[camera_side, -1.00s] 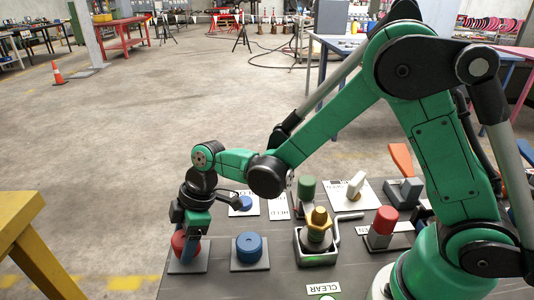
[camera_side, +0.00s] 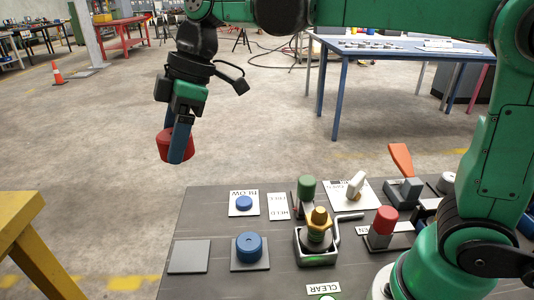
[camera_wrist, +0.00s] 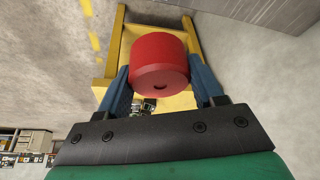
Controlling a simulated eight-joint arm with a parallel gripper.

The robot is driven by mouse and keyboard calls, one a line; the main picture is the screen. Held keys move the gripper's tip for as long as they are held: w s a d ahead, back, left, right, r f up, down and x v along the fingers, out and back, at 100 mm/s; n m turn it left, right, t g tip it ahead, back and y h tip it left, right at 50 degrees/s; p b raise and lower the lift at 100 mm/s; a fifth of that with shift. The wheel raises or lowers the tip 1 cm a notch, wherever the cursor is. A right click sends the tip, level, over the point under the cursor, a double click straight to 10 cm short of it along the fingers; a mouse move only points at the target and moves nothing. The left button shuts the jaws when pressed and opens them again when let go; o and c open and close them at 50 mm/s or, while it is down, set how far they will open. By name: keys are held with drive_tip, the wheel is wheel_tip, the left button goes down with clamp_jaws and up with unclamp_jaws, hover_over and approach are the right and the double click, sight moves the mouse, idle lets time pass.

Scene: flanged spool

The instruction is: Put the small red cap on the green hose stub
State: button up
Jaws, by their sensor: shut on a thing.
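My gripper (camera_side: 177,148) is shut on a red cap (camera_side: 167,145), a short round piece held high above the left back of the board. In the wrist view the red cap (camera_wrist: 158,58) sits between the two blue fingers, with a small dark hole in its near face. The green hose stub (camera_side: 306,187) stands upright on the board, right of and below my gripper in the side view, well apart from the cap. Its lower part is partly hidden by the yellow-topped fitting.
A bare grey pad (camera_side: 189,256) lies at the board's left, beside a blue cap (camera_side: 249,247) on its pad. A yellow-topped fitting (camera_side: 319,222) stands in front of the stub. A red-topped post (camera_side: 384,219) and an orange lever (camera_side: 400,158) are at right.

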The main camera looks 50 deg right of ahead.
drive_tip(key=s+d+r, duration=0.6)
drive_tip(key=d, duration=0.4)
wheel_tip(320, 180, up, 3)
hover_over(313, 217)
drive_tip(key=d, duration=0.1)
drive_tip(key=f, duration=1.9)
drive_tip(key=shift+s+d+f, duration=0.15)
drive_tip(key=shift+s, duration=0.15)
drive_tip(key=shift+f, duration=0.35)
drive_tip(key=shift+f, duration=0.25)
drive_tip(key=o, duration=1.2)
drive_tip(key=shift+o, duration=0.2)
drive_tip(key=shift+r, duration=0.1)
